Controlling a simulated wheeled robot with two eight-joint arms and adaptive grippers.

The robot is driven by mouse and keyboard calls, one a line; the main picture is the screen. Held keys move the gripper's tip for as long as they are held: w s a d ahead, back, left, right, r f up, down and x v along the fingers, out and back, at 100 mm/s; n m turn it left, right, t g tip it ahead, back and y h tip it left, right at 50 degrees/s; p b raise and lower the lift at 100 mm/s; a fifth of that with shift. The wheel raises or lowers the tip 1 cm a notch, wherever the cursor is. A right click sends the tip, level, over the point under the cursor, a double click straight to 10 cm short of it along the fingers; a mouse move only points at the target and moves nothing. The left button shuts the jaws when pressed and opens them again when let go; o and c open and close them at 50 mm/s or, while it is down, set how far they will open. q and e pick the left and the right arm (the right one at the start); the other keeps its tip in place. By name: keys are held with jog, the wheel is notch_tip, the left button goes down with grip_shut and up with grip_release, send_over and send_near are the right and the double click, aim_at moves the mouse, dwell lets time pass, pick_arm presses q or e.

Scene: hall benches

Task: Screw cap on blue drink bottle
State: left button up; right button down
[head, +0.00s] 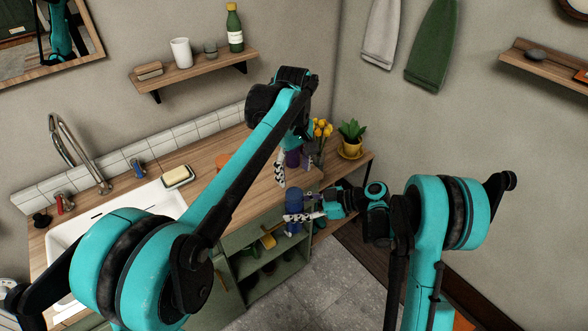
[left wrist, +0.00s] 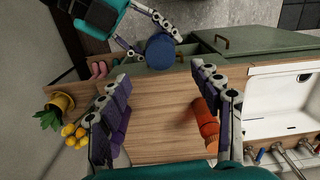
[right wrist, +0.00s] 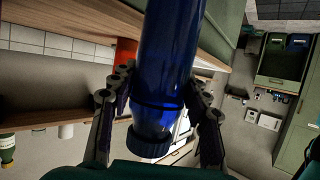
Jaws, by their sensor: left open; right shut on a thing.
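The blue drink bottle (head: 294,199) is upright in my right gripper (head: 300,216), in front of the counter edge. In the right wrist view, which is upside down, the translucent blue bottle (right wrist: 170,50) stands between the fingers (right wrist: 163,88). A dark blue cap (right wrist: 149,143) sits at its top end; I cannot tell how tight it is. The left wrist view shows a round blue top (left wrist: 160,50) from above. My left gripper (head: 297,175) is open and empty, above the counter near the bottle, its fingers (left wrist: 160,75) pointing towards the counter's front edge.
An orange-red container (left wrist: 206,122) stands on the wooden counter (left wrist: 160,110), partly behind a left finger. A potted plant (head: 351,137) and yellow flowers (head: 322,128) stand at the counter's far end. A white sink (head: 120,212) and a soap dish (head: 177,177) are to the left.

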aim_at(294, 193)
pick_arm(q)
jog(key=n, duration=0.3)
jog(key=shift+r+n, duration=0.15)
jog(key=shift+n, duration=0.15)
jog(key=shift+f, duration=4.05)
